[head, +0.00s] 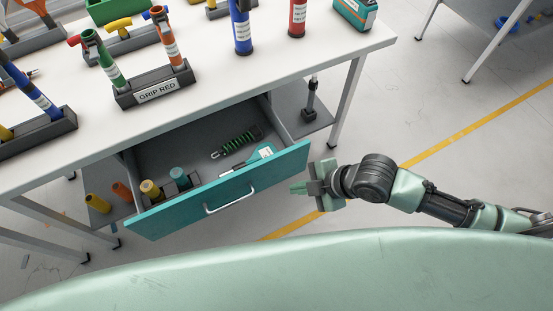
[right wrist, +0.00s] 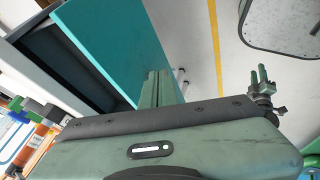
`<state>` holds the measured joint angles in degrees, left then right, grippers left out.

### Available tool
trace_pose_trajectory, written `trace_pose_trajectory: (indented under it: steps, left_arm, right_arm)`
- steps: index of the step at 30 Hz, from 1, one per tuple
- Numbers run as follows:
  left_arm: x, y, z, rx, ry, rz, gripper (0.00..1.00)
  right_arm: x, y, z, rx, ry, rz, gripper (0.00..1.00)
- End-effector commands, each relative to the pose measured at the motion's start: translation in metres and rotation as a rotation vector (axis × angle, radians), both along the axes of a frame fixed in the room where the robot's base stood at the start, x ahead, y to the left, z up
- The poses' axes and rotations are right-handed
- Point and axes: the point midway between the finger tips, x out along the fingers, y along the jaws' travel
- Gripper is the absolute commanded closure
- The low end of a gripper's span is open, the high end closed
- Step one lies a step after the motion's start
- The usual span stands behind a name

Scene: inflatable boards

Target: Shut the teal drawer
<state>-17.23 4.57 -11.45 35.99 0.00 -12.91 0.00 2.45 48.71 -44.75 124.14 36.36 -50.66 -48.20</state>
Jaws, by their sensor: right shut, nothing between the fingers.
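The teal drawer (head: 272,176) is pulled out from under the white workbench, its inside showing in the head view. A pale bar handle (head: 230,203) is on its front. The teal front also fills the upper left of the right wrist view (right wrist: 110,40). My right gripper (head: 298,188) is shut and empty, just right of and in front of the right end of the drawer front. Its fingers (right wrist: 158,88) overlap the teal front in the wrist view; I cannot tell whether they touch. What looks like my left gripper (right wrist: 260,76) is small at the right there, its opening unclear.
The drawer holds a green coil (head: 237,142), a teal-labelled item (head: 258,155) and small cylinders in a holder. The workbench (head: 215,85) above carries tool racks and bottles. A bench leg (head: 345,105) stands behind my right gripper. Open floor lies to the right.

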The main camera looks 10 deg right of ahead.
Motion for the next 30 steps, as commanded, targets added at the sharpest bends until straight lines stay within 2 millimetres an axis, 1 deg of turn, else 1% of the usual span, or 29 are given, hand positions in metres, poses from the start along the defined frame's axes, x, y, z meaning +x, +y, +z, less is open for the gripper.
trace_pose_trajectory:
  steps: [2,5,8,15,18,19,21,24,30]
  left_arm:
    - [-0.002,0.001,0.001,0.000,0.001,-0.001,0.66]
    - [-0.002,0.001,0.000,0.000,0.001,-0.001,0.66]
    - [-0.002,0.001,0.000,0.000,0.001,0.000,0.66]
    - [-0.002,0.001,0.002,0.001,0.002,-0.001,0.66]
    - [-0.002,0.001,0.003,0.000,0.002,0.000,0.66]
    - [-0.002,0.000,0.005,0.000,0.002,0.000,0.66]
    - [-0.002,0.000,0.007,0.001,0.002,-0.001,0.66]
    - [-0.002,0.000,0.008,0.001,0.002,-0.001,0.66]
    - [-0.002,0.000,0.009,0.001,0.002,-0.001,0.66]
  right_arm:
    - [0.000,0.002,-0.001,0.000,0.000,0.010,1.00]
    - [0.004,0.009,-0.012,0.002,-0.001,0.008,1.00]
    - [0.010,0.018,-0.026,0.003,0.001,0.007,1.00]
    - [0.028,0.045,-0.068,0.002,0.001,0.005,1.00]
    - [0.036,0.054,-0.080,0.001,-0.001,0.006,1.00]
    - [0.043,0.055,-0.077,0.001,-0.005,0.005,1.00]
    - [0.053,0.057,-0.077,0.000,-0.005,0.005,1.00]
    - [0.062,0.060,-0.078,0.000,-0.002,0.006,1.00]
    - [0.071,0.063,-0.079,-0.002,-0.003,0.006,1.00]
